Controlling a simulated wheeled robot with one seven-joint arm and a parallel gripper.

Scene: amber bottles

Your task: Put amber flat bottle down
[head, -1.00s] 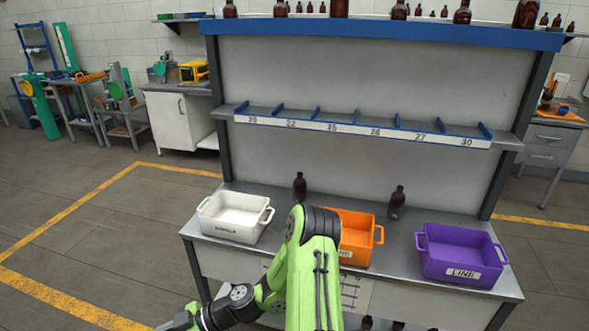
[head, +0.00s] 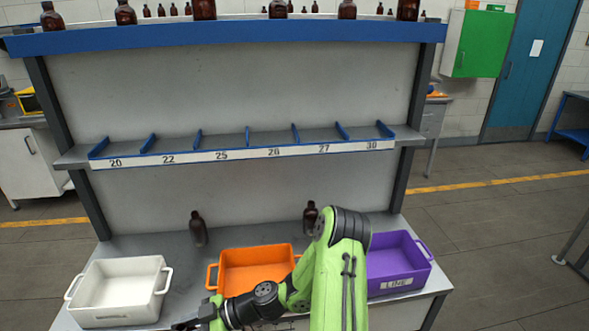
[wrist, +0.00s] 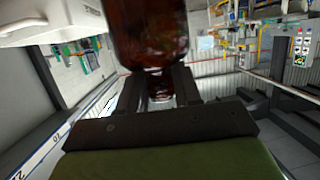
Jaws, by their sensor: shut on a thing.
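The amber bottle (wrist: 146,42) is large and close in the wrist view, dark brown and glossy, with its narrower end between the jaws. My gripper (wrist: 161,88) is shut on it. The top of the bottle is cut off by the picture edge. In the head view my gripper (head: 187,325) is only partly in the picture at the bottom edge, in front of the bench, and the held bottle cannot be made out there.
The bench holds a white bin (head: 118,318), an orange bin (head: 255,256) and a purple bin (head: 398,262). Two brown bottles (head: 198,229) (head: 310,217) stand behind them. The numbered shelf (head: 235,155) has empty slots. Several bottles stand on the blue-edged top shelf (head: 230,38).

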